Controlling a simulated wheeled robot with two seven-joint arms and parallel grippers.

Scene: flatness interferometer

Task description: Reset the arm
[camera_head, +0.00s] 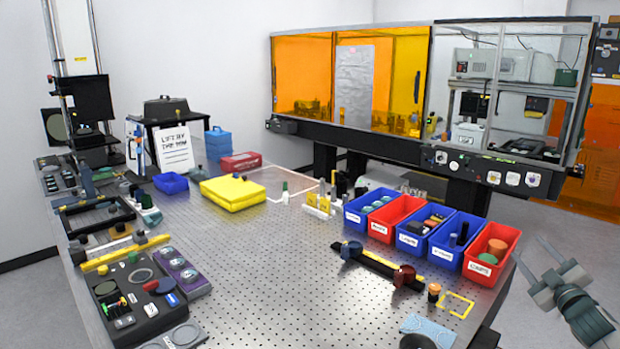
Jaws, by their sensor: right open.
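My right gripper (532,262) shows at the lower right, on a grey-green wrist. It is open, with its two fingers apart and nothing between them. It is beside the right edge of the perforated metal table (270,275), in front of the grey floor. My left gripper and arm are not in view.
Blue and red bins stand along the table's right side, the nearest a red bin (490,253). A black rail (375,265) lies before them. A yellow case (232,192) and sign (174,148) stand farther back. Instruments line the left edge. The table's middle is clear.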

